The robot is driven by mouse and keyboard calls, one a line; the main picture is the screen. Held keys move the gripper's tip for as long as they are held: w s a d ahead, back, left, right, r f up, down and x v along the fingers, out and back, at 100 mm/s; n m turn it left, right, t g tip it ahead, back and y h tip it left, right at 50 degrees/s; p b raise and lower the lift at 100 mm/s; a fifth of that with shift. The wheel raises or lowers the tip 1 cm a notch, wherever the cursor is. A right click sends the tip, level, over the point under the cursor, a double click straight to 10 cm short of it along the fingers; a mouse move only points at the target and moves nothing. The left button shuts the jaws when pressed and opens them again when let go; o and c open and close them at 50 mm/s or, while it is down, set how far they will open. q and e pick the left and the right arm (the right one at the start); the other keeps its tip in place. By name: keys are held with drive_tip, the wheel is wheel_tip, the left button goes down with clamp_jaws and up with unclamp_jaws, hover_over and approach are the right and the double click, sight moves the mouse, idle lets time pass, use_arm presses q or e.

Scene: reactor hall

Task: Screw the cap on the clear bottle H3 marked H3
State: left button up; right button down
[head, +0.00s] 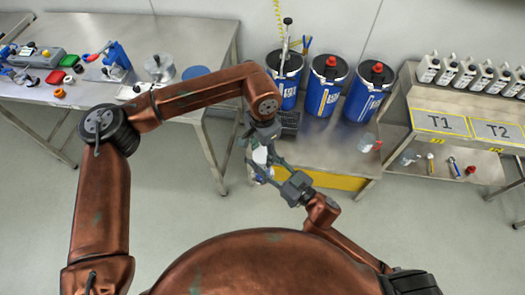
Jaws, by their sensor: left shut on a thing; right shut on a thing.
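A small clear bottle (261,176) with a whitish upper part (261,155) is held in the air between my two grippers, in front of the metal bench. No H3 mark is readable. My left gripper (258,146) comes from above and is shut at the top of the bottle, where the cap would be; its fingers hide most of the cap. My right gripper (266,168) reaches in from the lower right and is shut around the bottle's body. Whether cap and bottle neck touch cannot be told at this size.
Several blue drums (325,88) stand on the metal bench (335,155) behind the grippers. A cluttered workbench (190,40) is at left. A right-hand stand (450,120) holds white bottles (466,75) and T1/T2 areas.

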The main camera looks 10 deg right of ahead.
use_arm(q)
drive_tip(key=o, duration=0.8)
drive_tip(key=shift+r, duration=0.15)
drive_tip(key=shift+r, duration=2.15)
drive_tip(key=shift+c, duration=0.4)
